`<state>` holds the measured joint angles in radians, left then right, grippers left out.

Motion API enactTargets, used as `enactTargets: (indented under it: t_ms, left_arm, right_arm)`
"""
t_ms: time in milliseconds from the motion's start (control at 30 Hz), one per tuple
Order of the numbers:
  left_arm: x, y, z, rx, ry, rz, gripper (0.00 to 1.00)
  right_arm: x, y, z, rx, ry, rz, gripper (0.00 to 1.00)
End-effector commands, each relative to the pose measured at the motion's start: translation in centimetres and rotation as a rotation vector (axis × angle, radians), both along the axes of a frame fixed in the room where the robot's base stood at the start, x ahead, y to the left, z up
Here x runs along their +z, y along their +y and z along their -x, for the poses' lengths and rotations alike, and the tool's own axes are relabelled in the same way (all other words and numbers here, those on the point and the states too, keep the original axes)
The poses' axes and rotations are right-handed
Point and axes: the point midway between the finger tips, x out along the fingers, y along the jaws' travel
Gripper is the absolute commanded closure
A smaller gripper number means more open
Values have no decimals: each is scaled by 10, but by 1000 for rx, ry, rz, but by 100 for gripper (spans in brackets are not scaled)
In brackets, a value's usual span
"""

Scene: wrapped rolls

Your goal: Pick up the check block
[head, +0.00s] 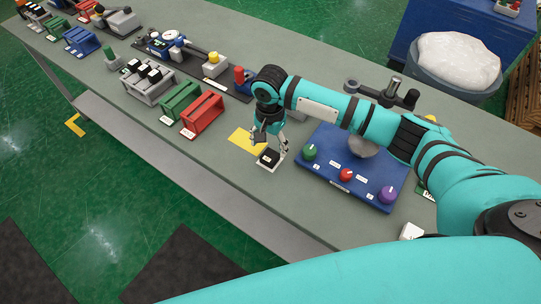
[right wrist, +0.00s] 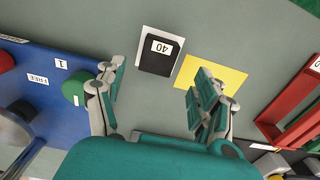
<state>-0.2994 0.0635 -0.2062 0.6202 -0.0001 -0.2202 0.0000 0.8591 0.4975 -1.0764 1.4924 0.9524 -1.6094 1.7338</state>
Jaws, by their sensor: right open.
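The check block (head: 268,159) is a small black block with a white label. It sits on a white square on the bench, beside a yellow patch. In the right wrist view the block (right wrist: 157,64) shows the label "40" and lies ahead of the fingers, roughly between their lines. My right gripper (head: 271,142) is open and empty. It points down just over and behind the block in the head view, partly overlapping its far side. Its spread fingers also show in the right wrist view (right wrist: 157,82). My left gripper is out of view.
A blue panel (head: 333,184) with several coloured knobs stands right of the block. Red (head: 202,114) and green (head: 181,101) racks stand to the left. The yellow patch (head: 246,140) adjoins the white square.

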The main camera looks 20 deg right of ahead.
Motion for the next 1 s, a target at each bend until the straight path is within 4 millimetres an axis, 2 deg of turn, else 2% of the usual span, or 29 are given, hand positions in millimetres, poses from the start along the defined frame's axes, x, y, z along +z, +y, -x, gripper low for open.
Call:
enactTargets:
  t_ms: [133, 333, 633, 1000]
  left_arm:
    - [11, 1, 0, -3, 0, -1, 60]
    - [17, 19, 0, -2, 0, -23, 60]
    - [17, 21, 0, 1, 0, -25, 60]
    - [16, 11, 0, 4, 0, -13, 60]
  right_arm:
    - [-15, 0, 6, 1, 4, 3, 30]
    - [-44, 2, 8, 1, 2, 2, 30]
    - [-51, 2, 8, 2, 1, 1, 30]
    - [-51, 1, 8, 1, 1, 1, 77]
